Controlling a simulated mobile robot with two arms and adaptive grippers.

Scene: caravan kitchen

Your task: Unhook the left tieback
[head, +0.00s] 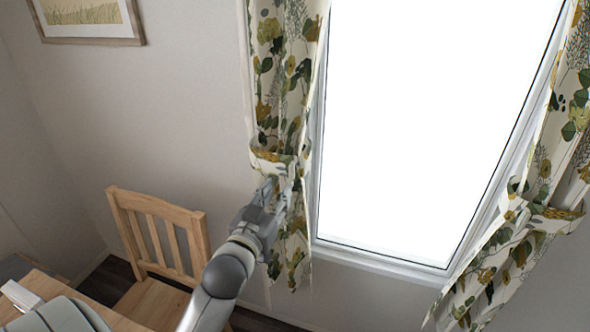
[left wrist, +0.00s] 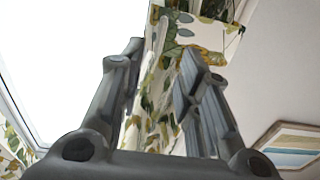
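The left tieback (head: 270,160) is a leaf-patterned band around the left curtain (head: 287,90), beside the window. It is still drawn around the gathered cloth. In the left wrist view a patterned band, apparently the tieback (left wrist: 198,36), shows above the fingertips. My left gripper (head: 281,184) is just below the tieback, in front of the curtain. Its fingers (left wrist: 163,58) are apart, with curtain cloth visible between or behind them. I cannot tell whether they touch the cloth. The tieback's hook is not clearly visible. My right gripper is not in view.
The bright window (head: 425,130) is right of the left curtain. The right curtain (head: 540,190) has its own tieback (head: 545,212). A wooden chair (head: 165,245) stands lower left beside a table (head: 45,285). A framed picture (head: 88,18) hangs on the wall.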

